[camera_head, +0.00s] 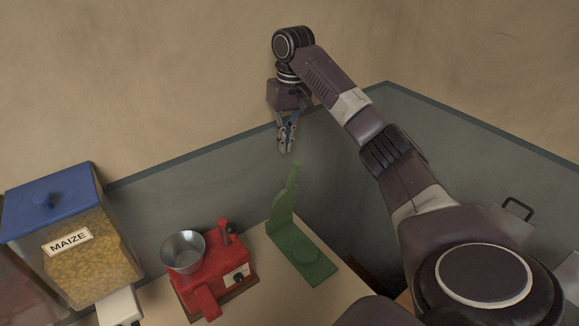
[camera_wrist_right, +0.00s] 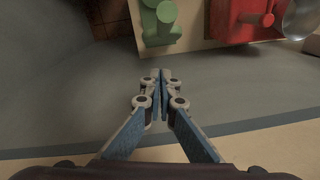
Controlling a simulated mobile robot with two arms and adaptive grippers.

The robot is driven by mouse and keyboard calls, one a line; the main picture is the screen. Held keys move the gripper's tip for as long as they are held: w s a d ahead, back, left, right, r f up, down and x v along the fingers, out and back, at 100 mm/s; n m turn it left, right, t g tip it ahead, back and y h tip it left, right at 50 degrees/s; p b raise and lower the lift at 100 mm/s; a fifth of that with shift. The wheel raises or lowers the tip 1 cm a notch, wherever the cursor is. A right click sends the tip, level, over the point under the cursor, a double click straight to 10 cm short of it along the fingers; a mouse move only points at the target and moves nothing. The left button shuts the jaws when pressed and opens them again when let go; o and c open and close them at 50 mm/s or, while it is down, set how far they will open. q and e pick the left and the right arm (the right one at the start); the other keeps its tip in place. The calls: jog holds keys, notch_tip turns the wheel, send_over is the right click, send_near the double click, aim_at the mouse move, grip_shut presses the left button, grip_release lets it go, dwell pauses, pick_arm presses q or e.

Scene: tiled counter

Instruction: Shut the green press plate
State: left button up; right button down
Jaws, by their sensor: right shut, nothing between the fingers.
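The green press (camera_head: 303,252) stands on the counter, right of the red machine. Its upper plate (camera_head: 284,204) is raised, tilted up at the back, with a handle pointing upward. The press also shows at the top of the right wrist view (camera_wrist_right: 160,22). My right gripper (camera_head: 287,148) is shut and empty, above and behind the raised plate, near the back wall and apart from the press. In the right wrist view its fingertips (camera_wrist_right: 161,72) meet below the press. My left gripper is not in view.
A red machine (camera_head: 215,268) with a metal bowl (camera_head: 183,250) stands left of the press. A blue-lidded maize container (camera_head: 75,240) stands farther left. A dark gap (camera_head: 370,275) lies right of the counter. The grey wall panel (camera_head: 240,165) runs behind.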

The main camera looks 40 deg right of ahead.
jog(key=s+f, duration=0.1)
jog(key=f+p, duration=0.1)
jog(key=f, duration=0.1)
jog(key=s+a+f+p, duration=0.1)
jog(key=shift+s+f, duration=0.25)
jog(key=shift+s, duration=0.1)
jog(key=shift+s+a, duration=0.1)
jog(key=shift+s, duration=0.05)
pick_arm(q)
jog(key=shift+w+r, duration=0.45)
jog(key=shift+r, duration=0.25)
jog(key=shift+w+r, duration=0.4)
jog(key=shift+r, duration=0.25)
pick_arm(e)
jog(key=shift+a+f, duration=0.1)
jog(key=shift+f, duration=0.05)
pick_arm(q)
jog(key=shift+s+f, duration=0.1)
